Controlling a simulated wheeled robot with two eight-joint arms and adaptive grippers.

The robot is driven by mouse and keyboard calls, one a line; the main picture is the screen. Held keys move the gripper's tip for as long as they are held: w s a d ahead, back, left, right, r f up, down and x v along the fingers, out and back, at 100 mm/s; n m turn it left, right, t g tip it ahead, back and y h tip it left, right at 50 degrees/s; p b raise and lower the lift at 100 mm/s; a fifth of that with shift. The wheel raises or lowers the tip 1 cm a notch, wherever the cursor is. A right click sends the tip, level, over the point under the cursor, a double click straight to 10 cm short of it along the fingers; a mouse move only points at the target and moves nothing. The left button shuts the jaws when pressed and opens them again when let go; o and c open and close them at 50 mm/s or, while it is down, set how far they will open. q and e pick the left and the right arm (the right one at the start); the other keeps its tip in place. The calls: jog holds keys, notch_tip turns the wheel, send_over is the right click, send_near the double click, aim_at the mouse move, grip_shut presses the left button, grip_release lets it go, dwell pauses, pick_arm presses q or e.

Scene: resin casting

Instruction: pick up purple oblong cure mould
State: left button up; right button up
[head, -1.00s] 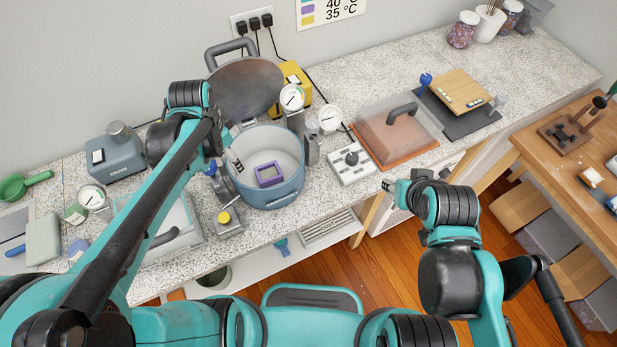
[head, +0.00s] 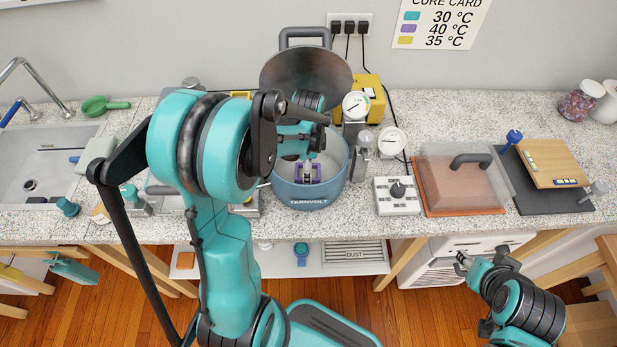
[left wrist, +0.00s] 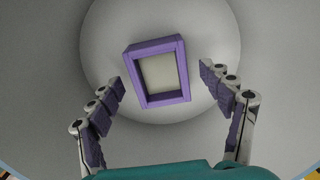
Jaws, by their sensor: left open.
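The purple oblong mould (left wrist: 153,46) is a rectangular frame with a pale inside. It lies on the floor of the blue round pot (head: 311,194). In the head view a little purple of the mould (head: 296,176) shows beneath my left gripper (head: 305,171), which reaches down into the pot. In the left wrist view my left gripper (left wrist: 168,100) is open, with one purple-padded finger left and one right of the mould. No contact with it shows. My right gripper (head: 462,263) is low at the right, away from the counter top; its fingers are too small to read.
The pot's round lid (head: 305,80) stands raised behind it. Gauges (head: 356,105), a white control box (head: 396,196) and a clear-covered brown slab (head: 457,180) are right of the pot. A sink (head: 45,165) is at the left. The pot wall surrounds my left gripper.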

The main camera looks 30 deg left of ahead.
pick_arm(q)
jog(key=shift+a+f, duration=0.1)
jog(key=shift+f, duration=0.55)
jog(key=shift+r, duration=0.1)
jog(key=c, duration=1.3)
